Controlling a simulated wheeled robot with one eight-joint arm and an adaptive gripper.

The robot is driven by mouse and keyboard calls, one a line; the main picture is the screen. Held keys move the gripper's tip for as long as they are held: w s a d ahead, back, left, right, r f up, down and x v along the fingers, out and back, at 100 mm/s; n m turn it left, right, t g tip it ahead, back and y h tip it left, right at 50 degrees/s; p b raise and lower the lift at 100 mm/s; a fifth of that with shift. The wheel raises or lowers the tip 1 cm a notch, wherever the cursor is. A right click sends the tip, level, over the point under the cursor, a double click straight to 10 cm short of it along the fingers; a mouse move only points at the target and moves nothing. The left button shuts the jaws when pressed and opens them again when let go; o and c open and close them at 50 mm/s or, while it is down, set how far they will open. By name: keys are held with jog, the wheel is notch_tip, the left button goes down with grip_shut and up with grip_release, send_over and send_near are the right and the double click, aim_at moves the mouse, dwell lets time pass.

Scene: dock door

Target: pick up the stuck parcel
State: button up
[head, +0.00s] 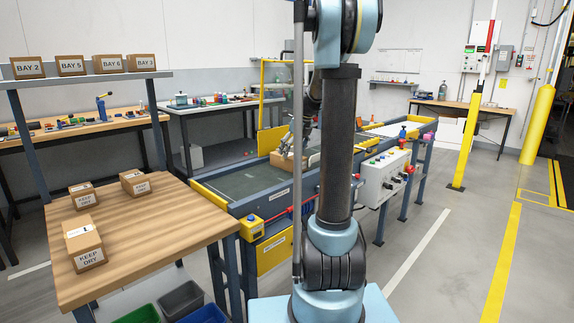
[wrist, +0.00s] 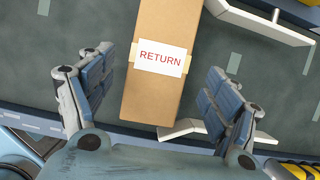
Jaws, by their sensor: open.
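The stuck parcel (wrist: 158,92) is a long brown box with a white label reading RETURN, lying on the dark conveyor belt (wrist: 60,75). It lies between two pale angled guide pieces, one at the upper right (wrist: 262,22) and one at the lower right (wrist: 205,130); I cannot tell if it touches them. My gripper (wrist: 160,62) is open, with one finger on each side of the parcel and visible gaps. In the head view the parcel (head: 284,161) is partly hidden behind my arm, and my gripper (head: 291,143) is just above it.
A wooden table (head: 150,227) with several small boxes stands at the front left. A control box (head: 384,180) with buttons is fixed to the conveyor's near side. A yellow-framed guard (head: 262,100) rises at the conveyor's far side. The floor to the right is clear, with a yellow post (head: 467,140).

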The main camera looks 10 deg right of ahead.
aim_at(277, 160)
jog(key=x, duration=0.3)
jog(key=shift+w+a+f, duration=0.1)
jog(key=shift+w+a, duration=0.2)
jog(key=shift+a, duration=0.05)
jog(key=shift+w+a+f, duration=0.15)
jog(key=shift+f, duration=0.4)
jog(key=c, duration=1.4)
